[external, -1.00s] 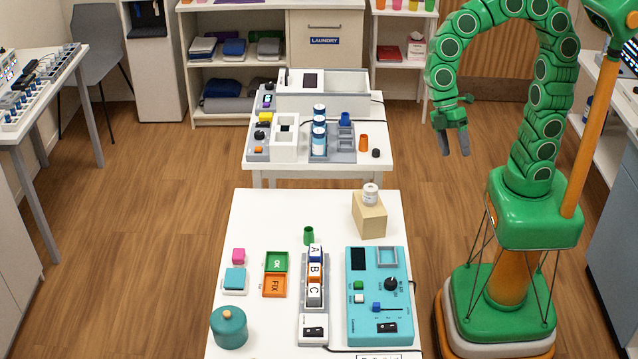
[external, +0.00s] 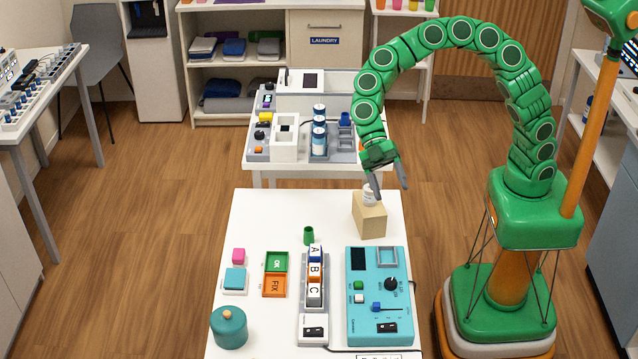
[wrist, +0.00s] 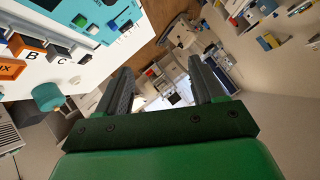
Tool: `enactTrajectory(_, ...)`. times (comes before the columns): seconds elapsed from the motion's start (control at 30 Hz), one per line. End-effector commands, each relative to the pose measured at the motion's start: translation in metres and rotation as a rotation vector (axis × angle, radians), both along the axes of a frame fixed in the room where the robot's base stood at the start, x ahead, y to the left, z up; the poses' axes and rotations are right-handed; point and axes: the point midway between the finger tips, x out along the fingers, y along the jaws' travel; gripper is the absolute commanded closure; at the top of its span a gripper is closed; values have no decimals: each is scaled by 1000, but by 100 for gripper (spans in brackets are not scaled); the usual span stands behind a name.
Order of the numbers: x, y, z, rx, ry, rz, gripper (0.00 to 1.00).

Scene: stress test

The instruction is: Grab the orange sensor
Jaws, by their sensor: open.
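My gripper (external: 390,187) is open and empty, fingers pointing down, above and right of the blocks near a wooden block (external: 370,219). Its two parallel fingers show apart in the wrist view (wrist: 160,72).
A white-lidded jar (external: 369,198) on the wooden block is partly covered by a finger. A teal control box (external: 358,322), a teal pot (external: 229,328), green OK and orange FIX trays (external: 274,285) and a green cup (external: 309,236) share the table. Its back left is clear.

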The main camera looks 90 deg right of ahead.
Motion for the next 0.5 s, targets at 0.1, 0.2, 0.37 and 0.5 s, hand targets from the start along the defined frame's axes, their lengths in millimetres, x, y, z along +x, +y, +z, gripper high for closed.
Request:
enactTrajectory(0.1, 26, 9, -14, 60, -43, 6, 32)
enactTrajectory(0.2, 46, 15, -28, 107, -80, 9, 32)
enactTrajectory(0.37, 79, 21, -51, 169, -150, 6, 32)
enactTrajectory(0.5, 105, 23, -77, 212, -213, -1, 32)
